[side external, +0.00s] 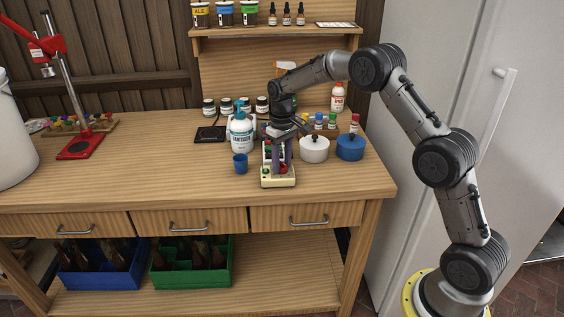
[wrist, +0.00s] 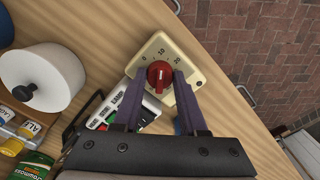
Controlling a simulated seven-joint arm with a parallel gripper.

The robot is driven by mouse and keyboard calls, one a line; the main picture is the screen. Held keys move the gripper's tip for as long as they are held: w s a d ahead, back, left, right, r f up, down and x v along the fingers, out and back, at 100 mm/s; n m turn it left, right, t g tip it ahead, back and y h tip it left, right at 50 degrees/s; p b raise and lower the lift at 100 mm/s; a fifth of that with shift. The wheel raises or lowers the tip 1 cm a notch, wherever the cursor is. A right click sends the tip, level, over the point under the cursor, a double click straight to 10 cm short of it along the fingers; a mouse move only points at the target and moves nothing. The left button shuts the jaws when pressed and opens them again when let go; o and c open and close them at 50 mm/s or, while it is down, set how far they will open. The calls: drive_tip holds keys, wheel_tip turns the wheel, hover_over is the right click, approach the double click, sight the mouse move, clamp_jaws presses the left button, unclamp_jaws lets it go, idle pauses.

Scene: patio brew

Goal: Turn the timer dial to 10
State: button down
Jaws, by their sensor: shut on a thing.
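The timer is a cream box (side external: 270,183) near the front edge of the bench. Its body (wrist: 187,55) fills the middle of the wrist view, with black numbers, 0, 10 and 20 among them, around a red dial (wrist: 159,72). The dial also shows in the side external view (side external: 283,168), partly hidden. My gripper (wrist: 161,78) points down at the timer, with its two purple fingers on either side of the red dial, shut on it. In the side external view my gripper (side external: 279,158) is over the timer. I cannot tell which number the dial points to.
A white lidded pot (side external: 314,149) and a blue one (side external: 350,148) stand to the right. A blue cup (side external: 240,164) and a white sanitizer bottle (side external: 241,134) stand to the left. A white device (wrist: 146,114) lies close behind the timer. The bench's left middle is clear.

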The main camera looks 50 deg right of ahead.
sight(282, 163)
drive_tip(key=shift+c, duration=2.2)
unclamp_jaws()
drive_tip(key=shift+r, duration=0.1)
wheel_tip(282, 163, up, 14)
